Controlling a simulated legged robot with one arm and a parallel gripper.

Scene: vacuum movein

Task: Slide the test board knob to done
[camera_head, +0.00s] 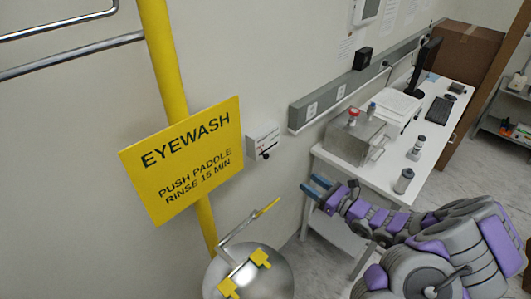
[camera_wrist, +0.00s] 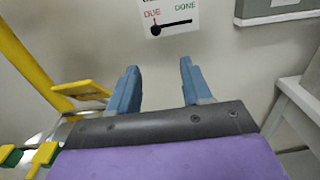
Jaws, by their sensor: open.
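The test board (camera_head: 264,141) is a small white box on the wall, just right of the yellow eyewash sign in the head view. In the wrist view the board (camera_wrist: 168,14) shows at the top, with DUE in red on the left and DONE in green on the right. Its black knob (camera_wrist: 156,30) sits at the left end of a dark slot, under DUE. My gripper (camera_wrist: 158,72) is open and empty, its two blue fingers pointing toward the wall below the board. In the head view my gripper (camera_head: 317,187) is below and right of the board, apart from it.
The eyewash sign (camera_head: 185,160), its yellow pipe (camera_head: 166,60) and the metal bowl (camera_head: 262,275) stand on the left. A white table (camera_head: 343,167) with a metal box (camera_head: 355,140) is close on the right. Bare wall surrounds the board's underside.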

